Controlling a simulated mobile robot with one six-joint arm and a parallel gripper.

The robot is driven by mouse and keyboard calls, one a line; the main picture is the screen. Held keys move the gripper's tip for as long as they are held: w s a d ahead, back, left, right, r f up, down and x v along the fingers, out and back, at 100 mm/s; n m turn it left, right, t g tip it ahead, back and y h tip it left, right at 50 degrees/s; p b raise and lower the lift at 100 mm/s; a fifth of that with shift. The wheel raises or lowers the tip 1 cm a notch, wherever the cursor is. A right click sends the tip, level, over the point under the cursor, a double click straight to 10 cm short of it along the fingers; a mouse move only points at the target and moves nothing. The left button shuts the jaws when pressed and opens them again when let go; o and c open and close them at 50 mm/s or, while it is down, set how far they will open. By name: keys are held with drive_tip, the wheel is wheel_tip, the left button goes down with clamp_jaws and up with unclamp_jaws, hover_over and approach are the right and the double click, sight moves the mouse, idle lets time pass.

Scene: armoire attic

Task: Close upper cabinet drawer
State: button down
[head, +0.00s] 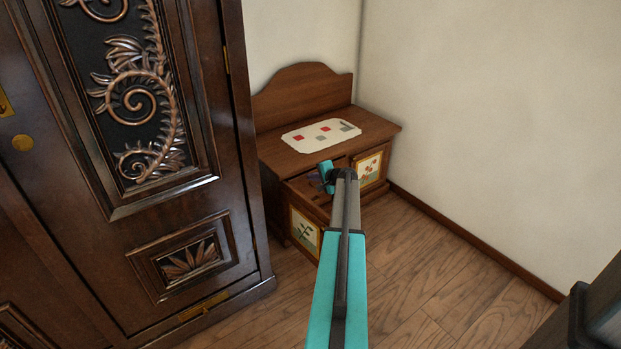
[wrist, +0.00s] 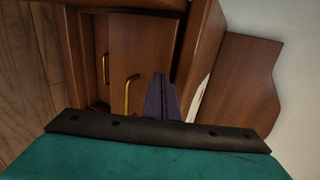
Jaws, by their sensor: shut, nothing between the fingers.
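A small brown wooden cabinet (head: 280,160) with a raised backboard stands in the corner in the head view. Its upper drawer seems to stick out from the front; my arm partly covers it, so how far is hard to tell. The wrist view is turned sideways and shows the upper drawer front (wrist: 145,48) with a brass handle (wrist: 130,95). A lower drawer with its own brass handle (wrist: 105,69) is left of it. My gripper (wrist: 160,97) is shut and empty, by the upper drawer front near the cabinet's top edge. I cannot tell whether it touches the drawer.
A dark carved armoire (head: 185,225) stands close on the left. A white patterned cloth (head: 321,134) lies on the cabinet top. Painted panels (head: 305,232) (head: 370,168) flank the drawers. A plain wall is at the right, with open wooden floor (head: 430,275) before it.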

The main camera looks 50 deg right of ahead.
drive_tip(key=f+p+v, duration=0.1)
drive_tip(key=v, duration=1.1)
drive_tip(key=shift+s+p, duration=0.35)
drive_tip(key=shift+s, duration=0.15)
drive_tip(key=c, duration=2.5)
unclamp_jaws()
drive_tip(key=shift+a, duration=0.15)
